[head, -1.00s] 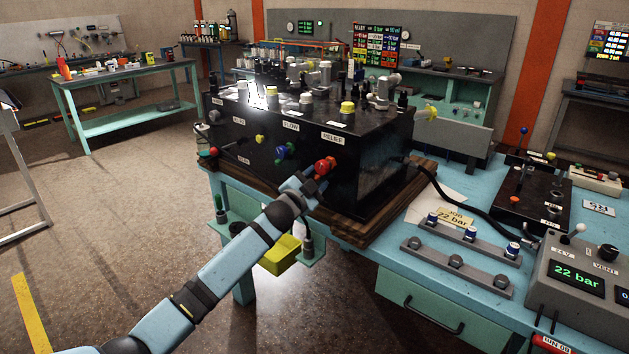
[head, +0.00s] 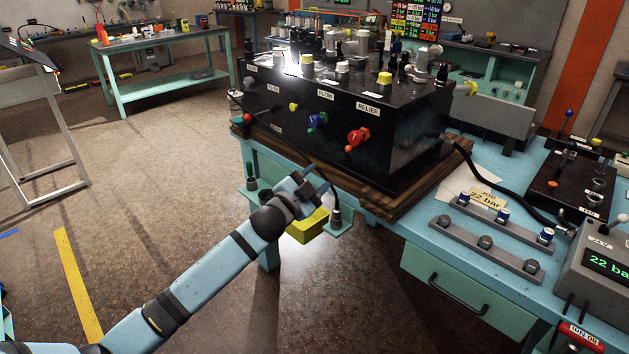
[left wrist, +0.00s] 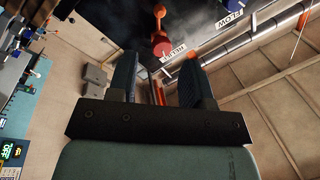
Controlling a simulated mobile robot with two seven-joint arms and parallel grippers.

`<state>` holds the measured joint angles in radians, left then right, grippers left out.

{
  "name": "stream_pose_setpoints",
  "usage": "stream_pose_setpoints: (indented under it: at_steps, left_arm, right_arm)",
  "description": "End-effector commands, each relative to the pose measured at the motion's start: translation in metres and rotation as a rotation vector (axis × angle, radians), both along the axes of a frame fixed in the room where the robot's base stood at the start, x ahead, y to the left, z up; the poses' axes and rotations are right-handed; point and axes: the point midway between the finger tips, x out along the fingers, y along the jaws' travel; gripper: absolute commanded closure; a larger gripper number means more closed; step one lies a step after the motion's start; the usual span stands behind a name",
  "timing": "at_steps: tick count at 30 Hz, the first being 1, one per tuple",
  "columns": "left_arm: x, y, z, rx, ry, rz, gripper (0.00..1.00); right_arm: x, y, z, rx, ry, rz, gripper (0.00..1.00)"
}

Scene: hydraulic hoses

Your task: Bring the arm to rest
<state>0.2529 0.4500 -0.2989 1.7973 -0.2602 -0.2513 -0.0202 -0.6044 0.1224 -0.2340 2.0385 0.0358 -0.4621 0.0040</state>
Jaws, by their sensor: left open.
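My left gripper (head: 316,180) is open and empty in the head view. It is in front of and below the black hydraulic block (head: 325,115), apart from the red relief knob (head: 358,137). In the left wrist view the two fingers of my left gripper (left wrist: 158,75) stand apart with nothing between them. The red knob (left wrist: 162,48) and its RELIEF label show beyond the fingertips. My right gripper is in neither view.
The block sits on a wooden board on the blue bench (head: 395,228). A yellow bin (head: 307,226) hangs on a side shelf close to my left gripper. Metal hose rails (head: 485,242) and a 22 bar display box (head: 600,262) are at right.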

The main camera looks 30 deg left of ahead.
Motion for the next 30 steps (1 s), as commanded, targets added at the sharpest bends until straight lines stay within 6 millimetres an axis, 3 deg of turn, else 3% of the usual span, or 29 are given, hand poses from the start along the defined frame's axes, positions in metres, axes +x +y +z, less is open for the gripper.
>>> stream_pose_setpoints:
  at_steps: [14, 17, 20, 23, 27, 30]
  left_arm:
    - [-0.001, 0.0, 0.0, 0.0, 0.0, 0.0, 0.54]
    - [-0.006, -0.003, -0.01, -0.012, 0.018, -0.002, 0.54]
    - [-0.024, -0.013, -0.041, -0.057, 0.081, -0.007, 0.54]
    - [-0.06, -0.029, -0.092, -0.139, 0.195, -0.01, 0.54]
    - [-0.133, -0.054, -0.169, -0.282, 0.392, -0.001, 0.54]
    - [-0.186, -0.07, -0.211, -0.379, 0.523, 0.018, 0.54]
  right_arm:
    - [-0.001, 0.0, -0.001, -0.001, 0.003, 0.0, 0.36]
    - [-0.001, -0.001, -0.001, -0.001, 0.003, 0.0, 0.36]
    - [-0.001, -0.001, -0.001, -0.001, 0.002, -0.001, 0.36]
    - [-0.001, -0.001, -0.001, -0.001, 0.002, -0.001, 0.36]
    - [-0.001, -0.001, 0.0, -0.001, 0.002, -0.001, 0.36]
    - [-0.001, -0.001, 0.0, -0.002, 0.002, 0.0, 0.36]
